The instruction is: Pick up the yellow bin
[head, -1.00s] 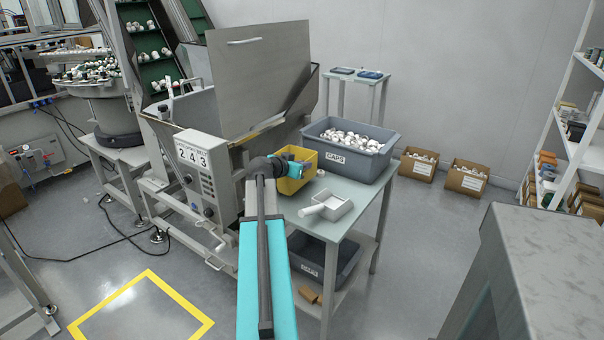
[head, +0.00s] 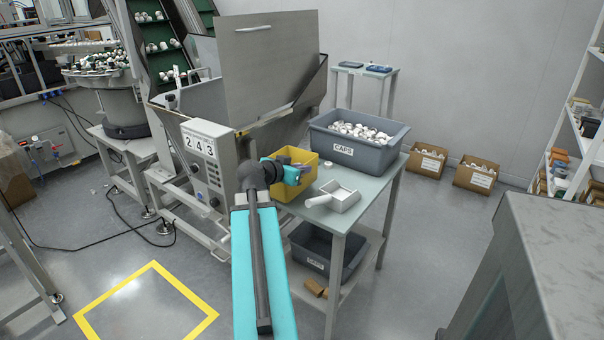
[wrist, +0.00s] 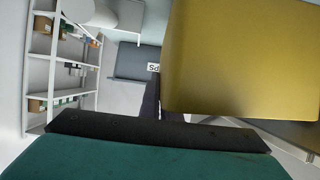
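In the wrist view, the yellow bin (wrist: 245,60) fills the upper right. One dark finger of my gripper (wrist: 151,101) lies along the bin's left side; the other finger is hidden by the bin. My gripper appears shut on the bin's wall. Whether the bin's base touches the table is unclear.
The grey caps bin (head: 375,153) and a white scoop tray (head: 343,200) stand on the table (head: 378,187). The machine with the 243 panel (head: 203,160) is close on the left. A dark bin (head: 318,262) is on the lower shelf. Open floor lies at front left.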

